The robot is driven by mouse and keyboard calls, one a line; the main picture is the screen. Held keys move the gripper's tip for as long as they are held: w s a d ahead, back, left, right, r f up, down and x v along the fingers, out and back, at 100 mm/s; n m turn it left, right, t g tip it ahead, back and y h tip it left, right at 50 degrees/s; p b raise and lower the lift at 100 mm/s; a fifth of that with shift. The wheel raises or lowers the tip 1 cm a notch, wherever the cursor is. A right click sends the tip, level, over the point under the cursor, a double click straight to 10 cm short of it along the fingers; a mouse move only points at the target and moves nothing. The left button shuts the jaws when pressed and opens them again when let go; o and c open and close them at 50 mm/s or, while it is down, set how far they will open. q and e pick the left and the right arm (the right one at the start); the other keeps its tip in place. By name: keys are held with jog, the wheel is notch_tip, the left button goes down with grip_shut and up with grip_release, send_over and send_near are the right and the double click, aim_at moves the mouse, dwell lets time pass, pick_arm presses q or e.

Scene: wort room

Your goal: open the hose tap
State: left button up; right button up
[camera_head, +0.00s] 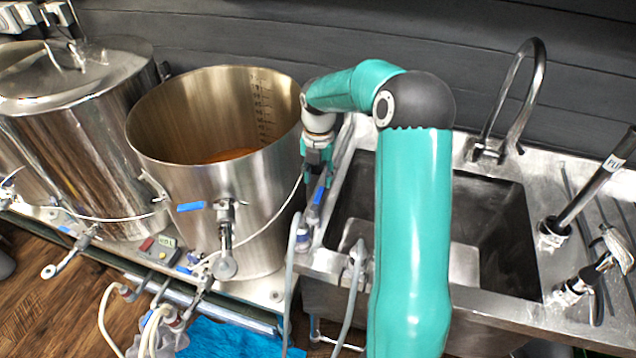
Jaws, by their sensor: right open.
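My right arm comes up from the bottom and bends left. Its gripper (314,178) points down beside the right wall of the open steel pot and is open. A small tap with a blue handle (318,196) is just below the gripper, on the strip between pot and sink. A pale hose (290,262) hangs down from the fittings there. The gripper's fingertips are small and partly merge with the tap, so I cannot tell whether they touch it. My left gripper is not in view.
The open steel pot (185,105) stands left of the gripper, with a lidded pot (75,125) further left. A sink (490,225) with a curved faucet (515,95) is on the right. A small control box (158,247) sits on the front ledge.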

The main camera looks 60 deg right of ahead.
aim_at(318, 191)
notch_tip(318, 191, up, 8)
jog(key=shift+w, duration=0.1)
dwell(0.6)
